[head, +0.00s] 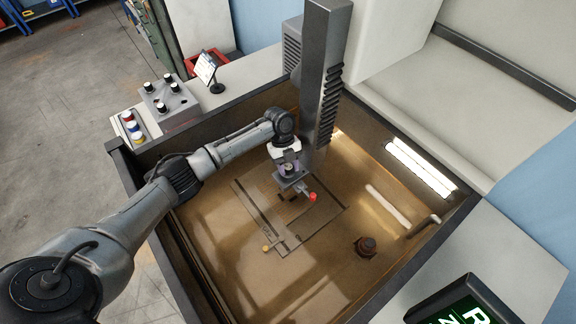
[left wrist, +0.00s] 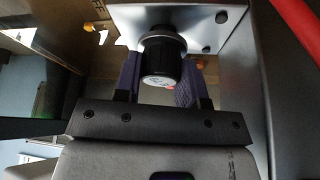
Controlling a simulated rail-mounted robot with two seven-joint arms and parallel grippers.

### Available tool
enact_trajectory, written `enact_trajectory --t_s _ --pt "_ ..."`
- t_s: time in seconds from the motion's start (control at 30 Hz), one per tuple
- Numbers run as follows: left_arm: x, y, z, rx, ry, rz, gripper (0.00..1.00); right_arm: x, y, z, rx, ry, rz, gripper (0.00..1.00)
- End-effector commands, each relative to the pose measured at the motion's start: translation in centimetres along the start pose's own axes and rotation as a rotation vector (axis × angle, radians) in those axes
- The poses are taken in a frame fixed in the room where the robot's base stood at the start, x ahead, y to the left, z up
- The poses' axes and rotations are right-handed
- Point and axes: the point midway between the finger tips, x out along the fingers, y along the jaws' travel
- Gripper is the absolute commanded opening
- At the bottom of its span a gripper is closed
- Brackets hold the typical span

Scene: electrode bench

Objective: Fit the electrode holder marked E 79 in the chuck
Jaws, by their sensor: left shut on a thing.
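My left gripper (head: 288,160) is at the grey chuck head (head: 291,184) at the foot of the dark column, over the tank. In the left wrist view its purple finger pads (left wrist: 158,78) stand on either side of a black, round-ended electrode holder (left wrist: 161,62) with a grey collar. The gripper is shut on it. Its end carries a small white and red mark that I cannot read. The collar meets the grey metal of the chuck; the seat is hidden. A red-knobbed lever (head: 312,197) sticks out beside the chuck. My right gripper is out of view.
A brown, liquid-filled tank with dark walls (head: 165,240) surrounds the work. A slotted plate (head: 327,222) lies below the chuck. A dark round fitting (head: 366,246) sits at the right. The column (head: 322,75) rises close to my left gripper. A button box (head: 168,102) stands on the left ledge.

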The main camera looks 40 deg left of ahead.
Motion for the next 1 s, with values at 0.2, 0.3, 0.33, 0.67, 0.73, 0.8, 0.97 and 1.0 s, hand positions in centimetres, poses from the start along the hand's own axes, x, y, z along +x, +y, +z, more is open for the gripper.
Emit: enact_trajectory --t_s 0.2,0.3,0.33,0.67,0.73,0.8,0.97,1.0 --pt "0.68 -0.02 0.28 0.000 0.000 -0.001 0.06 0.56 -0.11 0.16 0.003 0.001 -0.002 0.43" --pt "0.94 -0.03 0.38 0.000 0.000 -0.001 0.06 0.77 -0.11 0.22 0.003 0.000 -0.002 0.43" --pt "1.01 -0.03 0.41 0.000 0.000 -0.001 0.06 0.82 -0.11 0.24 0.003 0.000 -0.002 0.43" --pt "1.13 -0.03 0.47 0.001 0.000 -0.001 0.06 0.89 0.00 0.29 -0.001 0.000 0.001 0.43" --pt "1.13 -0.03 0.47 0.001 0.000 -0.001 0.38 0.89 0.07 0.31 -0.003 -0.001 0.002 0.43" --pt "1.12 -0.03 0.47 0.001 0.000 -0.001 0.45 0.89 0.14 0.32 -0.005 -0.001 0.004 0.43" --pt "1.14 -0.02 0.47 0.000 0.000 -0.001 0.60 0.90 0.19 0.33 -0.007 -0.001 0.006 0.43" --pt "1.14 -0.02 0.47 0.000 0.000 0.000 0.64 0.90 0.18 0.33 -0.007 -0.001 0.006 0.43"
